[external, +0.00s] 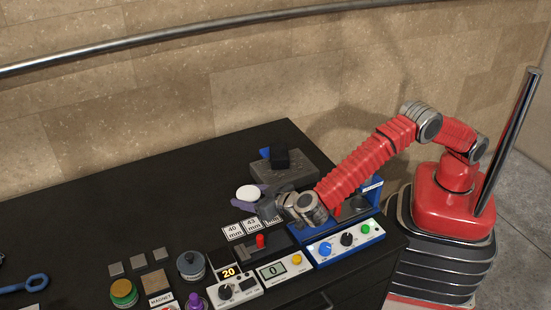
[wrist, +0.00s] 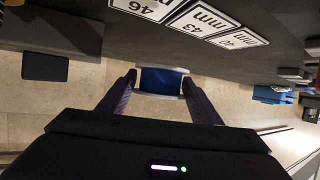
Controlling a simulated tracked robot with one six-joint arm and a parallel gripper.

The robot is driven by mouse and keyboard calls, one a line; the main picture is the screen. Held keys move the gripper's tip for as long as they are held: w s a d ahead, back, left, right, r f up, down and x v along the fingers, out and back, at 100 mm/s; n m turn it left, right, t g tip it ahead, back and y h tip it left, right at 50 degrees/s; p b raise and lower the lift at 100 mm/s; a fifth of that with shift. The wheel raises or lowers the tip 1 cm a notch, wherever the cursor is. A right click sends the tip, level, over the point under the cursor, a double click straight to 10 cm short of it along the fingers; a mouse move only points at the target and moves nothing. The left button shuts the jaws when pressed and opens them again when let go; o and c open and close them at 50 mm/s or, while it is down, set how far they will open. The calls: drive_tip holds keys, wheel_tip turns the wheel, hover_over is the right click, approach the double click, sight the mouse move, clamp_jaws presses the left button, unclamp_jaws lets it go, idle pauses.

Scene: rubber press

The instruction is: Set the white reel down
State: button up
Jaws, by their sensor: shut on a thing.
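The white reel (external: 248,192) is held at the end of my gripper (external: 251,197), over the black table near its back edge. In the external view its white round face shows. In the wrist view the reel (wrist: 161,81) shows a blue middle between pale rims. The dark fingers of my gripper (wrist: 160,86) are shut on it from both sides. The wall lies behind it in that view, so it seems raised off the table; the gap beneath cannot be measured.
A grey block (external: 292,168) with a black piece on it stands right behind the reel. Number plates (external: 251,225) lie in front, then a meter box (external: 282,268) and a blue panel (external: 345,241) with knobs. The black table (external: 110,215) is bare to the left.

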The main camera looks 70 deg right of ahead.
drive_tip(key=shift+f, duration=1.85)
drive_tip(key=shift+f, duration=0.2)
drive_tip(key=shift+f, duration=0.35)
